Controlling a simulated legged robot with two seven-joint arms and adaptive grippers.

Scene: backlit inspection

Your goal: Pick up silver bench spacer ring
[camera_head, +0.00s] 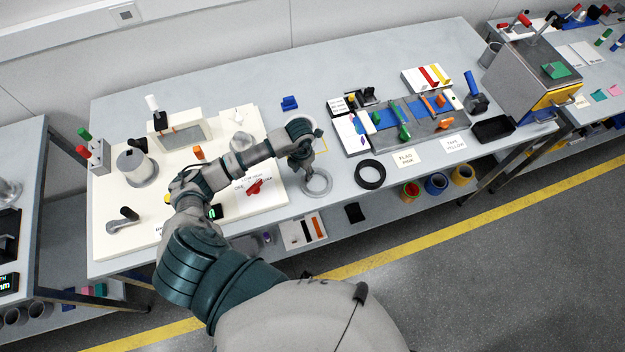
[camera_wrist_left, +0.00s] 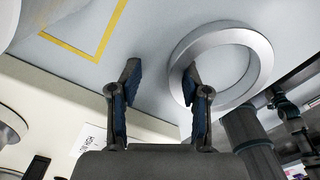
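The silver bench spacer ring (camera_head: 318,194) lies flat on the grey bench near its front edge, left of a black ring. It also shows in the left wrist view (camera_wrist_left: 264,60), at upper right. My left gripper (camera_head: 302,169) is just behind and left of it in the head view, pointing down. In the left wrist view my left gripper (camera_wrist_left: 162,77) is open and empty. One finger is left of the ring; the other overlaps the ring's left rim and its opening. I cannot tell its height above the bench or whether it touches the ring. My right gripper is not in view.
A black ring (camera_head: 370,186) lies to the right, near paper labels (camera_head: 408,158). A white board (camera_head: 130,228) with fixtures fills the bench's left side. A yellow outlined square (camera_wrist_left: 88,55) is marked on the bench. The bench's front edge is close to the silver ring.

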